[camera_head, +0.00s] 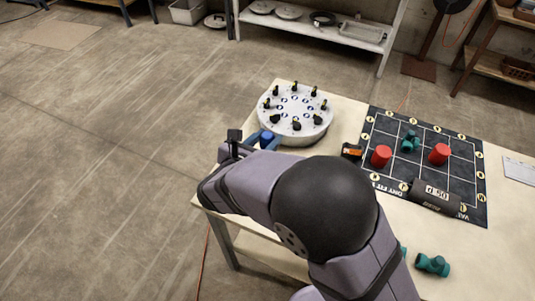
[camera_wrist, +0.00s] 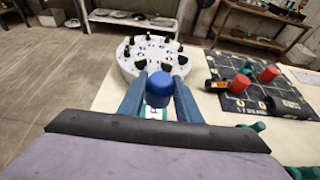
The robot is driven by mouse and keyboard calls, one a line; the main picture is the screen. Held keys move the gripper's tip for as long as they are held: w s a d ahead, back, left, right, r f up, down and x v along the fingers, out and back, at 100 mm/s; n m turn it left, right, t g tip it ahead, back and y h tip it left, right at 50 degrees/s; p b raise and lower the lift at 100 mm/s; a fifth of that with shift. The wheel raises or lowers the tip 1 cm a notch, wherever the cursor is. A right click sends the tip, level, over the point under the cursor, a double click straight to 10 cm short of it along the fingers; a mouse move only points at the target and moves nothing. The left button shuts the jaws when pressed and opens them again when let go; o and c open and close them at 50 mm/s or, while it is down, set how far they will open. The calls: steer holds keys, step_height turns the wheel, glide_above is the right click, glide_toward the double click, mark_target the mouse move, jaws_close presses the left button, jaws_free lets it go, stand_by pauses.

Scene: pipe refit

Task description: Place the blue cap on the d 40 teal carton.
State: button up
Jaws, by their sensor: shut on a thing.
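The blue cap (camera_wrist: 159,88) sits between the two blue fingers of my gripper (camera_wrist: 160,92) in the wrist view, dome side up. My gripper is shut on it. The cap also shows in the head view (camera_head: 267,138), at the table's left edge just in front of the round white stand. A small white patch with a teal edge and a dark letter (camera_wrist: 155,112) shows right below the cap. I cannot tell whether it is the d 40 teal carton or whether the cap touches it. My arm hides much of this area in the head view.
The round white stand (camera_head: 295,113) carries several black-handled pieces. An orange-and-black item (camera_head: 352,151) lies nearby. Another teal fitting (camera_head: 432,264) lies in front.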

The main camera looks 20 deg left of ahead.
steer(key=shift+f+p, duration=0.45)
steer(key=shift+f, duration=2.85)
steer(key=shift+f, duration=0.1)
steer(key=shift+f+b, duration=0.1)
steer(key=shift+b, duration=0.2)
steer(key=o, duration=1)
steer(key=shift+r+p, duration=0.25)
steer(key=shift+p, duration=0.05)
steer(key=b+v, duration=0.2)
steer(key=v, duration=1)
